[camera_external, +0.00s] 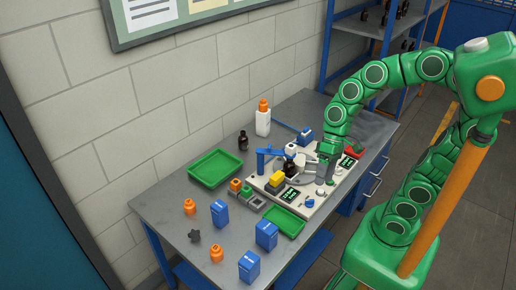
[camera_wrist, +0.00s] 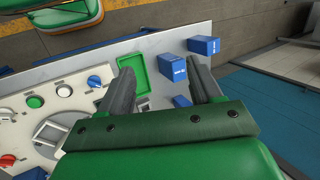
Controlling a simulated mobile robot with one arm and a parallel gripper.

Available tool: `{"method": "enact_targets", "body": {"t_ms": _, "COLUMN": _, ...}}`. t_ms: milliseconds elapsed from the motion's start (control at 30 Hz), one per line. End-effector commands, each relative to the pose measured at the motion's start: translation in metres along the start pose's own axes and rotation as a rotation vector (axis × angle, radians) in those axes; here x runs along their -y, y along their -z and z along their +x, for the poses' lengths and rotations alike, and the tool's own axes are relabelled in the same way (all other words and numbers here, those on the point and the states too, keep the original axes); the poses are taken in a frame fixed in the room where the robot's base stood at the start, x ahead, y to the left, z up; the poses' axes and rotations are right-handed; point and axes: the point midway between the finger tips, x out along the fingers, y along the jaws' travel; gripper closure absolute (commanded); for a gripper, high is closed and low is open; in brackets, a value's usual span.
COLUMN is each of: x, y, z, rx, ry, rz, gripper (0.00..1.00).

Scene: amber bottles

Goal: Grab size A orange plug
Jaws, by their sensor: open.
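Two loose orange plugs stand on the grey table in the external view, one at the left (camera_external: 189,206) and one nearer the front (camera_external: 216,253). A third orange piece (camera_external: 235,184) sits by the small blocks beside the machine. I cannot read which is size A. My gripper (camera_external: 324,178) is over the right part of the machine, well right of the plugs. In the wrist view my gripper (camera_wrist: 162,68) is open, its dark fingers spread and empty. No orange plug shows there.
Blue boxes (camera_external: 219,213) (camera_external: 266,234) (camera_external: 249,265) stand near the plugs. Green trays (camera_external: 190,169) (camera_external: 301,221) flank the machine (camera_external: 313,201). A dark knob-like piece (camera_external: 194,236) lies between the plugs.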

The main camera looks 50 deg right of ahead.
Motion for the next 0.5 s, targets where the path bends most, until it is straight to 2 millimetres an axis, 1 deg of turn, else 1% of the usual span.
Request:
{"method": "enact_targets", "body": {"t_ms": 33, "x": 0.021, "y": 0.011, "z": 0.004, "rx": 0.005, "ry": 0.063, "rz": 0.002, "gripper": 0.36}}
{"method": "enact_targets", "body": {"t_ms": 200, "x": 0.092, "y": 0.047, "z": 0.004, "rx": 0.006, "ry": 0.285, "rz": 0.037, "gripper": 0.36}}
{"method": "enact_targets", "body": {"t_ms": 300, "x": 0.129, "y": 0.069, "z": 0.0, "rx": 0.008, "ry": 0.41, "rz": 0.077, "gripper": 0.36}}
{"method": "enact_targets", "body": {"t_ms": 400, "x": 0.162, "y": 0.092, "z": -0.004, "rx": 0.019, "ry": 0.528, "rz": 0.134, "gripper": 0.36}}
{"method": "enact_targets", "body": {"t_ms": 467, "x": 0.18, "y": 0.108, "z": -0.008, "rx": 0.021, "ry": 0.598, "rz": 0.175, "gripper": 0.36}}
{"method": "enact_targets", "body": {"t_ms": 500, "x": 0.191, "y": 0.119, "z": -0.01, "rx": 0.025, "ry": 0.641, "rz": 0.205, "gripper": 0.36}}
